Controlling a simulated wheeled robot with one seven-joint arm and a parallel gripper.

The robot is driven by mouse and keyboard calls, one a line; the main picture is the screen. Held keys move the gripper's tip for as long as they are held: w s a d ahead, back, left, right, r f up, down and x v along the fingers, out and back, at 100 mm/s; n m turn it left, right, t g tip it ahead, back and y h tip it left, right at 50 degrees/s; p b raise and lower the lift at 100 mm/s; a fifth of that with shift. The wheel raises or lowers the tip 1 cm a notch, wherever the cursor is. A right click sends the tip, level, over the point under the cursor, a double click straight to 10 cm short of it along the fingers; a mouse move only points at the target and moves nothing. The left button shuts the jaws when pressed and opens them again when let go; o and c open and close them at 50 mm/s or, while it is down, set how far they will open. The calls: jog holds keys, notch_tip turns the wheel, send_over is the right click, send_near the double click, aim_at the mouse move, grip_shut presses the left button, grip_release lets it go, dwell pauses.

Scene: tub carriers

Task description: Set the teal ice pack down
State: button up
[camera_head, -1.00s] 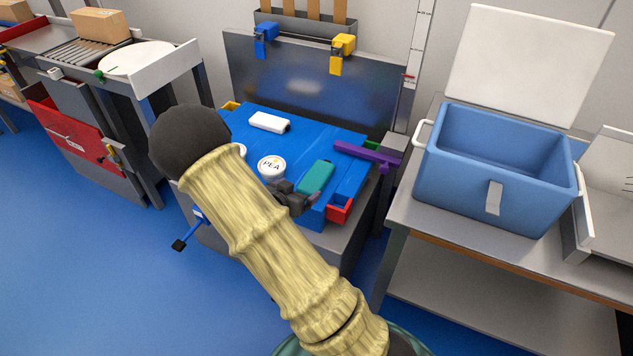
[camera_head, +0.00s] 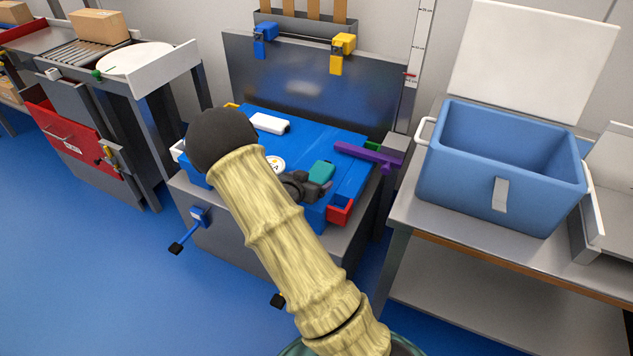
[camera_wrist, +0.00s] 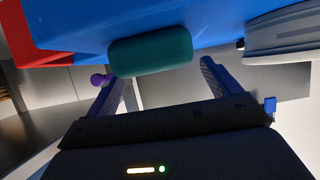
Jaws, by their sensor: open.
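The teal ice pack (camera_head: 321,171) lies on the blue top (camera_head: 350,180) of the grey stand, towards its right side near the red corner. My gripper (camera_head: 305,188) is at the pack's near left side and hides part of it. In the wrist view the ice pack (camera_wrist: 150,50) lies against the blue surface, just beyond my fingertips. My gripper (camera_wrist: 160,82) is open there, with one finger towards each end of the pack and a gap between them. Whether a fingertip touches the pack I cannot tell.
A white tub (camera_head: 276,163) marked with letters stands left of the gripper, partly hidden by my arm. A white block (camera_head: 269,123) lies at the back. A purple bar (camera_head: 367,155) lies at the right. A blue open cooler (camera_head: 500,180) stands on the right-hand table.

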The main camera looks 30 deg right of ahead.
aim_at(314, 178)
jog(key=x, duration=0.2)
jog(key=shift+w+d+f, duration=0.15)
jog(key=shift+w+d, duration=0.1)
jog(key=shift+d, duration=0.05)
jog(key=shift+c, duration=0.2)
jog(key=c, duration=1.3)
notch_tip(314, 178, up, 10)
jog(key=p, duration=0.3)
jog(key=shift+w, duration=0.1)
